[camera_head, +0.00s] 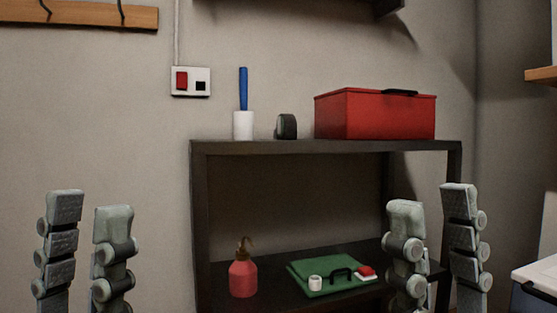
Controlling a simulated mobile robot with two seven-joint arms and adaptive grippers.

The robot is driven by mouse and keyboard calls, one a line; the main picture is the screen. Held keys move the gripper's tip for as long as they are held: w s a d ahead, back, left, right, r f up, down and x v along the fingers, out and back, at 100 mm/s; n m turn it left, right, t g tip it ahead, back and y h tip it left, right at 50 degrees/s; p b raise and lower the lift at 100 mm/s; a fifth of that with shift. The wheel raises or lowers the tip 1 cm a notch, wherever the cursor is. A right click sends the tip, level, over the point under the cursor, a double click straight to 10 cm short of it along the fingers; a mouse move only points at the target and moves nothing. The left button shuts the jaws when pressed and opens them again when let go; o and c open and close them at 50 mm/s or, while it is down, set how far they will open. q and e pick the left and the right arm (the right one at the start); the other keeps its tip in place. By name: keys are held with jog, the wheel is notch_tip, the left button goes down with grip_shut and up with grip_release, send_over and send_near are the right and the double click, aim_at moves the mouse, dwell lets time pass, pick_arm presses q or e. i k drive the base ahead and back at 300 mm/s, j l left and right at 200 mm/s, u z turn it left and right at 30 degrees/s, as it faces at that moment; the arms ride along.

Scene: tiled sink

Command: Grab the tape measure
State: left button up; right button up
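A small dark, rounded object with a grey side, which looks like the tape measure (286,126), stands on the top board of the dark shelf (300,147). It sits between a white cup and a red toolbox. My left gripper (88,206) is open and empty at the lower left, left of the shelf and lower in the picture than the tape measure. My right gripper (432,200) is open and empty at the lower right, in front of the shelf's right side. Neither gripper touches the tape measure.
A white cup (243,126) with a blue-handled tool (243,88) and a red toolbox (362,116) flank the tape measure. A wall switch (190,81) is above left.

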aim_at(287, 124)
jog(key=z, duration=1.6)
jog(key=i+j+z, duration=0.15)
jog(key=j, duration=0.35)
jog(key=i+j+z, duration=0.15)
jog(key=j, duration=0.35)
jog(key=k, duration=0.05)
